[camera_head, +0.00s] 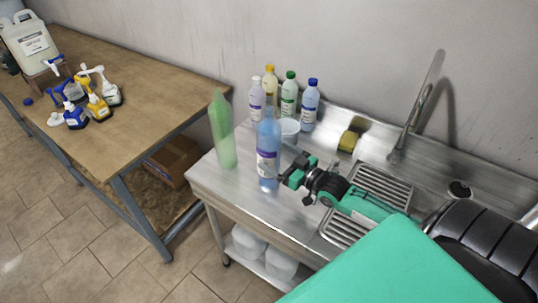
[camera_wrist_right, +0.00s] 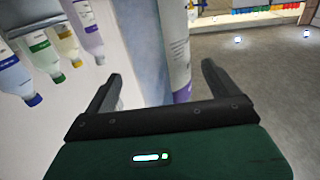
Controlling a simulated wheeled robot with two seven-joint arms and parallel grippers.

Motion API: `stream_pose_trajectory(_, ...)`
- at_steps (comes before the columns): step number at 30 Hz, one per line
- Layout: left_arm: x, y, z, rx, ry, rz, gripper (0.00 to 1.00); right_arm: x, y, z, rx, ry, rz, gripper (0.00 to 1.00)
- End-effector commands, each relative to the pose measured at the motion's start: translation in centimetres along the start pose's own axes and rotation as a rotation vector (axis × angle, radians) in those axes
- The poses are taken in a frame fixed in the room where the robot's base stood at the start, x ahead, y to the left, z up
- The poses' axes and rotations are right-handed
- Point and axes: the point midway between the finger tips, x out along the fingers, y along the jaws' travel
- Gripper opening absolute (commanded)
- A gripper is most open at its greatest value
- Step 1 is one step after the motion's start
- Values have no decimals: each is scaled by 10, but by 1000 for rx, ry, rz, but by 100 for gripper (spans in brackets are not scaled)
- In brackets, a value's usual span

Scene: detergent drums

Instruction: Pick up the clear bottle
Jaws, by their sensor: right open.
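The clear bottle (camera_head: 268,157), with a bluish tint and a white and purple label, stands upright at the front left of the metal sink counter. My right gripper (camera_head: 290,172) is open just to its right, with the jaws toward it. My left gripper is not in view.
A green translucent bottle (camera_head: 222,132) stands left of the clear bottle. Behind it are a white tub (camera_head: 290,128) and several labelled bottles (camera_head: 289,95). A yellow sponge (camera_head: 348,141) lies by the wall. A wooden table (camera_head: 120,70) with pump bottles is on the left.

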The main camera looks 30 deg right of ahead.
Motion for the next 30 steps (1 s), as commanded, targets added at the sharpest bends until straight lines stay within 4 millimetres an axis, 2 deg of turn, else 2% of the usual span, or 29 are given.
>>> stream_pose_trajectory(5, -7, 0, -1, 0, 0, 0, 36, 10, 0, -2, 1, 1, 1, 92)
stream_pose_trajectory(15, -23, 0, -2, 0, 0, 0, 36, 47, -1, 1, 1, 1, 0, 92)
stream_pose_trajectory(26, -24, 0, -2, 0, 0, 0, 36, 53, -2, 3, 0, 0, 0, 92)
stream_pose_trajectory(30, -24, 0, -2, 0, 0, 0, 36, 53, -2, 3, 0, 0, 0, 68)
